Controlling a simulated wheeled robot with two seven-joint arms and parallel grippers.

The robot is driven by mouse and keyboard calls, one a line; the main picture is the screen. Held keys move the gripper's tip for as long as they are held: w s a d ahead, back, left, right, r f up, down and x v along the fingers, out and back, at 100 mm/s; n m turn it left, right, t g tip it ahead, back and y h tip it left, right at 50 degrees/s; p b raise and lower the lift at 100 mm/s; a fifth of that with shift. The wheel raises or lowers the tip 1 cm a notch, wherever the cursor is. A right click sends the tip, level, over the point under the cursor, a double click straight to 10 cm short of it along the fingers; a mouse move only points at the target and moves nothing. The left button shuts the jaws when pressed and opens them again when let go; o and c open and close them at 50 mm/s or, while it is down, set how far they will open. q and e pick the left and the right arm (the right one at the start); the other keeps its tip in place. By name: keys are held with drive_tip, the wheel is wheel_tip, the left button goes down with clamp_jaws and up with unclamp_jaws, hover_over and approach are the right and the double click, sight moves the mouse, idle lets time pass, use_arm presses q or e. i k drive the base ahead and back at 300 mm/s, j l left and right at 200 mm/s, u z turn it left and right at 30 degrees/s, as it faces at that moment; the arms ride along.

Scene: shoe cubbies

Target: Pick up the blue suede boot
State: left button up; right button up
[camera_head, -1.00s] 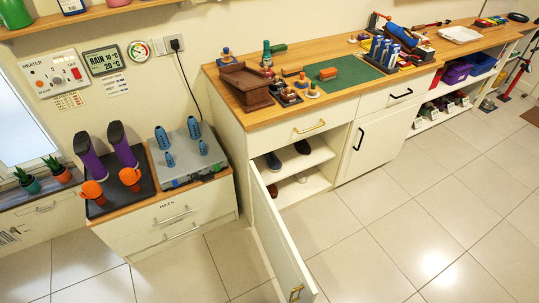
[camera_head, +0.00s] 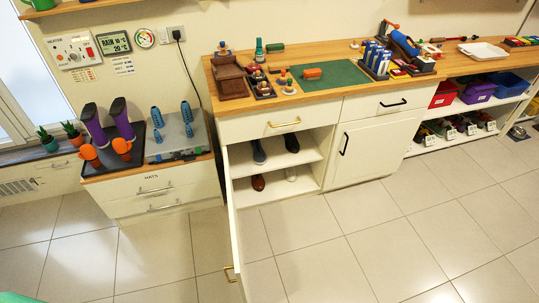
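The hinged cabinet door (camera_head: 236,225) stands open toward me. On the upper shelf (camera_head: 275,165) inside are a dark bluish shoe or boot (camera_head: 259,152) at the left and a darker one (camera_head: 291,143) to its right. The left one looks most like the blue suede boot, but it is too small to be sure. A brown shoe (camera_head: 258,183) and a pale shoe (camera_head: 290,174) sit on the lower shelf. Neither of my grippers shows in the view.
The wooden counter (camera_head: 250,108) above is crowded with tools. The tiled floor (camera_head: 370,250) in front is clear. A green shape (camera_head: 18,297) shows at the bottom left corner.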

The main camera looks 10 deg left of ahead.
sight(259, 157)
drive_tip(key=i+l+u, duration=0.15)
drive_tip(key=l, duration=0.3)
drive_tip(key=i+l+u, duration=0.1)
drive_tip(key=l, duration=0.35)
drive_tip(key=i+l+u, duration=0.15)
drive_tip(key=l, duration=0.3)
drive_tip(key=i+l+u, duration=0.1)
drive_tip(key=l, duration=0.4)
drive_tip(key=i+l+u, duration=0.15)
drive_tip(key=l, duration=0.35)
